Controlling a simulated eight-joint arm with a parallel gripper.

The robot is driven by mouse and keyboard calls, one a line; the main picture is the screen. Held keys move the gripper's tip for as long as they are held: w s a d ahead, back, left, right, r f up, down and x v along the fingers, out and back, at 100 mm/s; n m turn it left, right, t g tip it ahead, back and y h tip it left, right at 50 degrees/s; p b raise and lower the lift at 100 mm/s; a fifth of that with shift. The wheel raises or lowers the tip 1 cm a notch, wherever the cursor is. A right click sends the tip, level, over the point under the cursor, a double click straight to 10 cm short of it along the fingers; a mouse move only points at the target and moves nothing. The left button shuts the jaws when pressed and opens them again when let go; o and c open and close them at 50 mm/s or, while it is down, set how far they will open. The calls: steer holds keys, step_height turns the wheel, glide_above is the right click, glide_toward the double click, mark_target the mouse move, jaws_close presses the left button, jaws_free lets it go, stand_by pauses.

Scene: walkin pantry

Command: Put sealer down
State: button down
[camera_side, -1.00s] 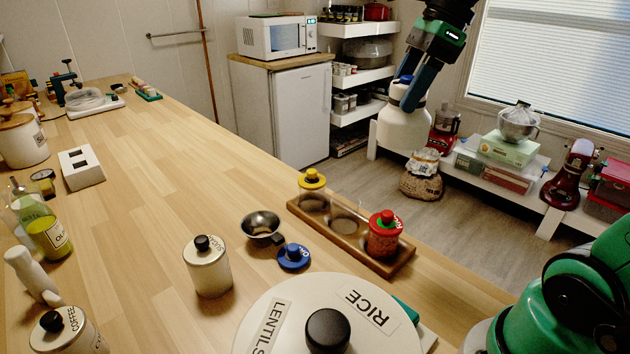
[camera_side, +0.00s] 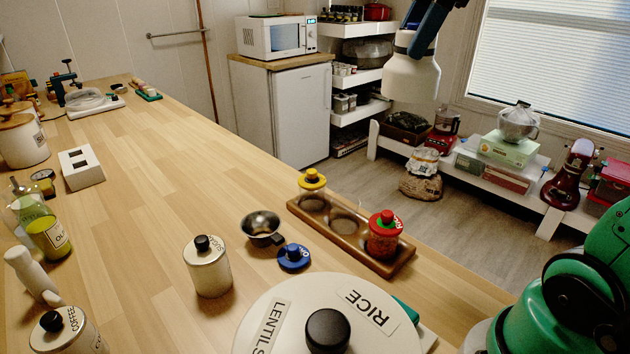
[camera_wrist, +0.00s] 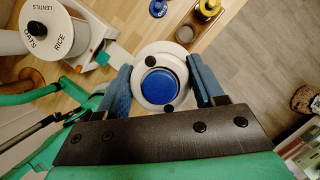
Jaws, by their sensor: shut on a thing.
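A white bell-shaped thing (camera_side: 411,77), which I take to be the sealer, hangs upright in my gripper (camera_side: 424,28), high above the floor beyond the counter's right edge in the side view. In the wrist view the sealer (camera_wrist: 146,103) shows from above as a white round body with a blue disc on top. The blue fingers of my gripper (camera_wrist: 163,88) are closed on it from both sides. Its underside is hidden in the wrist view. In the side view only the lower part of my gripper shows, at the top edge.
The wooden counter (camera_side: 150,200) has broad bare room in its middle. Near its right edge stand a wooden rack (camera_side: 399,265) with a red-lidded jar (camera_side: 383,240), a blue lid (camera_side: 293,258), a metal cup (camera_side: 262,228), a sugar canister (camera_side: 208,272) and a large round rice-and-lentils container (camera_side: 270,310).

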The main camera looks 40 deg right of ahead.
stand_by(0.3)
steer(key=shift+w+a+f, duration=0.1)
steer(key=shift+w+a, duration=0.15)
steer(key=shift+a, duration=0.1)
steer(key=w+a+f+n+g, duration=0.1)
steer(key=a+f+n, duration=0.15)
steer(key=a, duration=0.55)
steer(key=w+a+f+n+y, duration=0.1)
steer(key=a+f, duration=0.2)
steer(key=a, duration=0.4)
steer(key=w+a+f+n+g, duration=0.1)
steer(key=w+a+f+n, duration=0.15)
steer(key=a, duration=0.55)
steer(key=shift+s+a+f, duration=0.1)
steer(key=shift+s+f, duration=0.1)
steer(key=shift+f, duration=3.3)
steer(key=shift+s+a+f, duration=0.1)
steer(key=shift+s+f, duration=0.05)
steer(key=shift+f, duration=3.35)
steer(key=shift+s+f, duration=0.2)
steer(key=shift+f, duration=3.3)
steer(key=shift+f, duration=0.1)
steer(key=shift+c, duration=0.5)
jaws_free()
